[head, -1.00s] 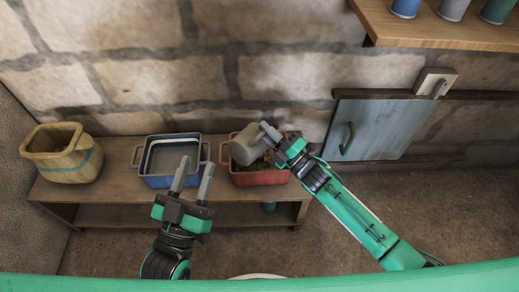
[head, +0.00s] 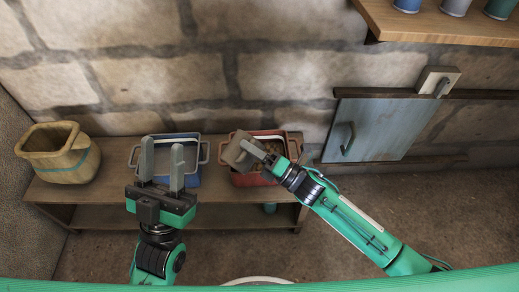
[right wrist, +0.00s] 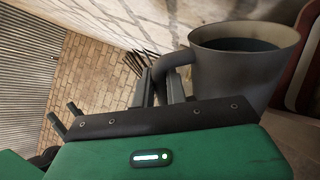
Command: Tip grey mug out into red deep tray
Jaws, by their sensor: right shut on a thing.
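The grey mug (head: 236,156) is over the left part of the red deep tray (head: 254,180) in the head view. My right gripper (head: 256,149) is shut on its handle; the right wrist view shows the handle between the fingers and the mug (right wrist: 235,75) with a dark inside. Some brown stuff (head: 272,147) shows inside the tray, partly hidden by mug and gripper. My left gripper (head: 162,160) is open and empty, in front of the blue tray in the picture.
The blue tray (head: 192,144) stands left of the red one on a low wooden bench (head: 112,160). A grey-blue door (head: 375,130) is at right, below a shelf (head: 450,30) with several cans.

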